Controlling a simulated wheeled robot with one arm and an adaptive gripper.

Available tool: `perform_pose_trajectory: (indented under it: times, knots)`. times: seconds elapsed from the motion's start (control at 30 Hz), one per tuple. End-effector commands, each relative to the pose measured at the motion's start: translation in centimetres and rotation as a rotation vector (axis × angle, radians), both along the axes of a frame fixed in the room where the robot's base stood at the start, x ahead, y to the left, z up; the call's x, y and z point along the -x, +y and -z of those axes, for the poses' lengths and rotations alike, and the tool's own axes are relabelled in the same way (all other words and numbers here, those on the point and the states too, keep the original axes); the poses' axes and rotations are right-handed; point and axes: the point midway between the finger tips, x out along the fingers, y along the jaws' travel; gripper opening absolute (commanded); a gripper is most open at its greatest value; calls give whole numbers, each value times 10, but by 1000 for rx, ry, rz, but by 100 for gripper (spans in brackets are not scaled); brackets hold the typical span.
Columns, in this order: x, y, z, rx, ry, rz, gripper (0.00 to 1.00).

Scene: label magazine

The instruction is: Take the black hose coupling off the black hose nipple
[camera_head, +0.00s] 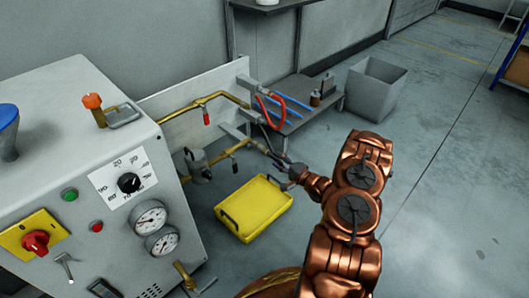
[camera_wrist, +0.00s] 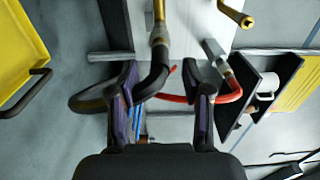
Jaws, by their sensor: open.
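The black hose coupling (camera_wrist: 158,72) is in the middle of the wrist view, at the end of the lower brass pipe. It appears to be on the metal-coloured nipple (camera_wrist: 160,47); the exact joint is hard to make out. A black hose (camera_wrist: 92,103) curves away from it to the left. My gripper (camera_wrist: 160,72) is open, with one finger on each side of the coupling and hose; the left finger is close to the hose. In the head view my gripper (camera_head: 280,163) is at the pipe's end, and the coupling is too small and partly hidden there.
A red hose (camera_wrist: 229,98) hangs from the other pipe fitting on the right in the wrist view. A yellow tray (camera_head: 253,208) lies on the floor below. A grey shelf (camera_head: 300,92) and an open grey bin (camera_head: 376,85) stand behind. The floor at right is clear.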

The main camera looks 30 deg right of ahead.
Motion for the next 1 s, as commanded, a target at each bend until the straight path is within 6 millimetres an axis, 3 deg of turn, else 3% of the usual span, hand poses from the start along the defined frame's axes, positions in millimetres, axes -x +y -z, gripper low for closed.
perform_pose_trajectory:
  times: [0.6, 1.0]
  knots:
    - [-67, 19, 0, -1, 2, -5, 48]
    - [-80, 20, 0, 0, 0, -2, 48]
